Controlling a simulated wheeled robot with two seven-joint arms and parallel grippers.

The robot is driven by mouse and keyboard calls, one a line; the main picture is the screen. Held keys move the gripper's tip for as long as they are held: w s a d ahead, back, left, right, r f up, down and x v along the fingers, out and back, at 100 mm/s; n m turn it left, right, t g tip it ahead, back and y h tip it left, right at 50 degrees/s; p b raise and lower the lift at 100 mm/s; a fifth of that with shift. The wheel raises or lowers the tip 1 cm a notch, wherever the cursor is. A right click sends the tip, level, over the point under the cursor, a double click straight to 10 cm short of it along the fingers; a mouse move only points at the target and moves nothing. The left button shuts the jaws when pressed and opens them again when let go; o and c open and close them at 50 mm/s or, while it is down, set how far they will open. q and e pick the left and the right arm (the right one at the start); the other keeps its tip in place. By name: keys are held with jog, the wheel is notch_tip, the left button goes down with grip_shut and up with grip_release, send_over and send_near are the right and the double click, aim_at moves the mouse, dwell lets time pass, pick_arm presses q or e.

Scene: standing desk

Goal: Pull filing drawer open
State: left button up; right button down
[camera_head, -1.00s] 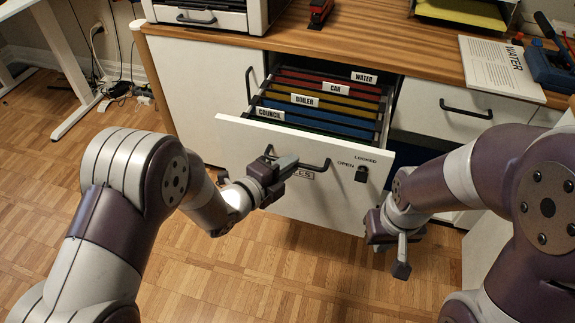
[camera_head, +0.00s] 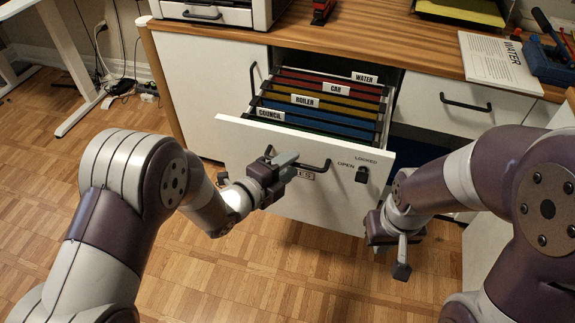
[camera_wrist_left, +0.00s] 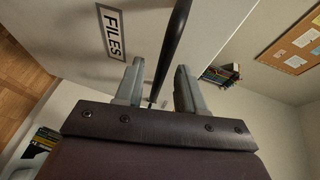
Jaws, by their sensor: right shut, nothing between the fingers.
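The white filing drawer (camera_head: 240,138) stands pulled out of the desk, with hanging folders (camera_head: 330,104) labelled COUNCIL, BOILER, CAR and WATER showing inside. Its dark bar handle (camera_head: 316,166) is on the front, beside a FILES label (camera_wrist_left: 112,32) and a lock knob (camera_head: 361,174). My left gripper (camera_head: 287,165) is at the handle's left part. In the left wrist view its two fingers (camera_wrist_left: 158,90) stand apart, with the handle bar (camera_wrist_left: 175,40) running between them; contact is unclear. My right gripper (camera_head: 402,258) is shut and empty, low and right of the drawer.
Open parquet floor (camera_head: 285,275) lies in front.

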pick_arm(q)
jog(key=p+v, duration=0.3)
jog(key=v, duration=0.9)
jog(key=shift+s+a, duration=0.25)
jog(key=shift+s, duration=0.05)
